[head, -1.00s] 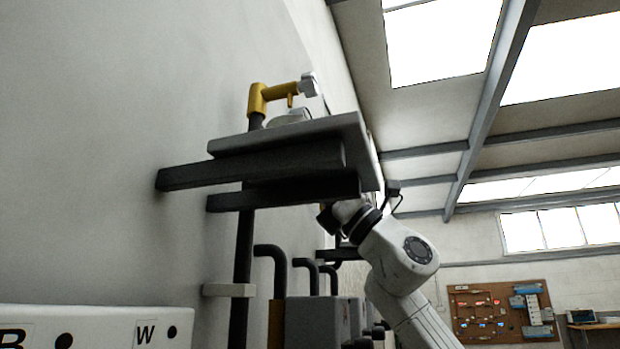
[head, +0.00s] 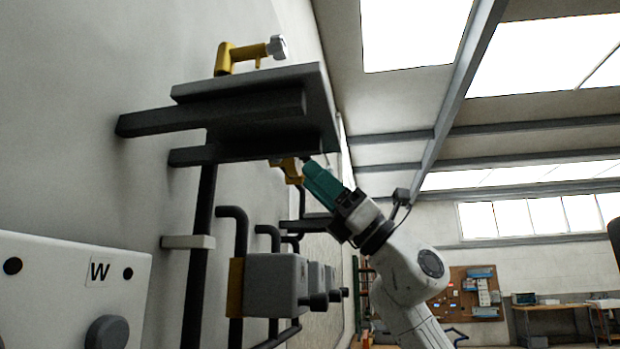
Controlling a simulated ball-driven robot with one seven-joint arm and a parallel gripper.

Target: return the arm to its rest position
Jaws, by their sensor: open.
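My gripper (head: 346,214) is at the end of my white arm (head: 408,275), right of the middle in the head view. It is dark and points up and left, below the right end of a grey shelf (head: 322,110). The jaws are open, though their tips are hard to make out. A teal block-like piece (head: 322,184) lies in line with the gripper, just past it. I cannot tell whether it touches the jaws. A yellow part (head: 290,170) shows at its upper left end, partly hidden under the shelf.
The shelf rests on dark beams (head: 210,122) along the left wall, close above the gripper. A yellow fitting (head: 236,56) stands above it. Grey boxes with dark pipes (head: 275,285) are below left. A white panel marked W (head: 75,290) is at lower left. Open room lies right.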

